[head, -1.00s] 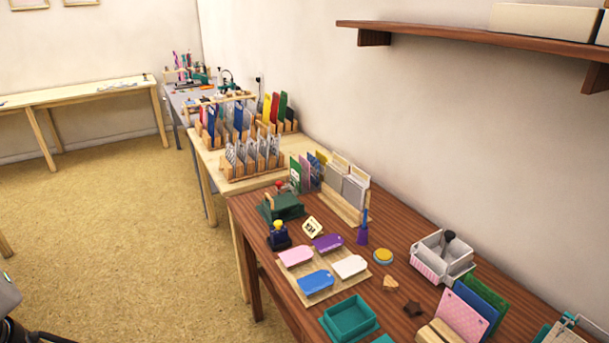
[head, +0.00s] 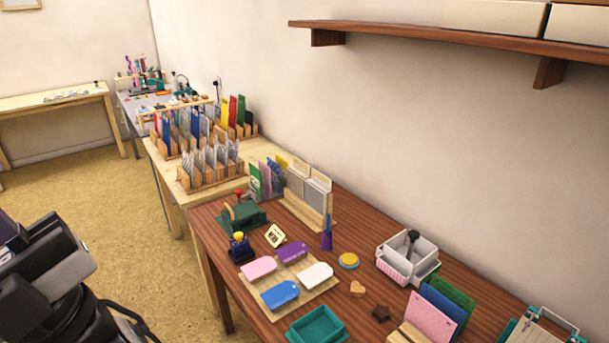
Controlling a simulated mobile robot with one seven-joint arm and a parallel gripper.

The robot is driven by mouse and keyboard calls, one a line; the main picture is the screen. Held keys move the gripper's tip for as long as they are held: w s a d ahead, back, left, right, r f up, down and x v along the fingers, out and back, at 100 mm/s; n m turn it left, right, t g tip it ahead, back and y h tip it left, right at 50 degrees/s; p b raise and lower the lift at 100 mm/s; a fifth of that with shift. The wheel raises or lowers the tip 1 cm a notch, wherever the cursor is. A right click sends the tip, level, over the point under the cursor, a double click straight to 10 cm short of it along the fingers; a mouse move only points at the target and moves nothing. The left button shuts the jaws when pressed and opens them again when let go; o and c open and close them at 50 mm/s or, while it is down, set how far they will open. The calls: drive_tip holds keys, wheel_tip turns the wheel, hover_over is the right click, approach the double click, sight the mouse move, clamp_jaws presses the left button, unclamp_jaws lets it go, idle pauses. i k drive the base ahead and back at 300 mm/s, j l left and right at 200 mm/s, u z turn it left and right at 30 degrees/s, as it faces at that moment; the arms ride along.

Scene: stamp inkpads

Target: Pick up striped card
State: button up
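I cannot make out with certainty which card is the striped one. Upright cards stand in several places. Grey-and-white patterned cards (head: 209,163) stand in a wooden rack on the pale table, but their pattern is too small to read. A green card (head: 255,181), a pink one and a blue patterned one stand close together at the back of the dark wooden table. A pink card (head: 430,316), a blue card (head: 444,305) and a green card (head: 455,291) stand in a wooden holder at the front right. My arm shows at the lower left; my gripper's fingertips are not visible.
The dark table (head: 352,208) holds a board of coloured tags (head: 322,288), a teal tray (head: 317,327), a white caddy (head: 408,257), a purple holder (head: 326,241) and small stamps. A wall shelf (head: 400,33) overhangs the right. The floor at left is open.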

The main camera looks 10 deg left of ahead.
sight(265, 170)
drive_tip(key=i+j+z, duration=0.15)
drive_tip(key=j, duration=0.15)
drive_tip(key=i+j+z, duration=0.15)
drive_tip(key=j, duration=0.15)
drive_tip(key=j+z, duration=0.15)
drive_tip(key=j, duration=0.2)
drive_tip(key=i+j, duration=0.1)
drive_tip(key=j, duration=0.3)
drive_tip(key=i+j+z, duration=0.1)
drive_tip(key=j, duration=0.3)
drive_tip(key=i+j, duration=0.15)
drive_tip(key=j, duration=0.25)
drive_tip(key=i+j+z, duration=0.1)
drive_tip(key=j, duration=0.35)
drive_tip(key=i+j, duration=0.1)
drive_tip(key=j, duration=0.3)
drive_tip(key=i+j, duration=0.1)
drive_tip(key=j, duration=0.25)
drive_tip(key=i+j, duration=0.1)
drive_tip(key=j, duration=0.25)
drive_tip(key=i+j, duration=0.15)
drive_tip(key=j, duration=0.2)
drive_tip(key=i+j, duration=0.2)
drive_tip(key=i, duration=0.25)
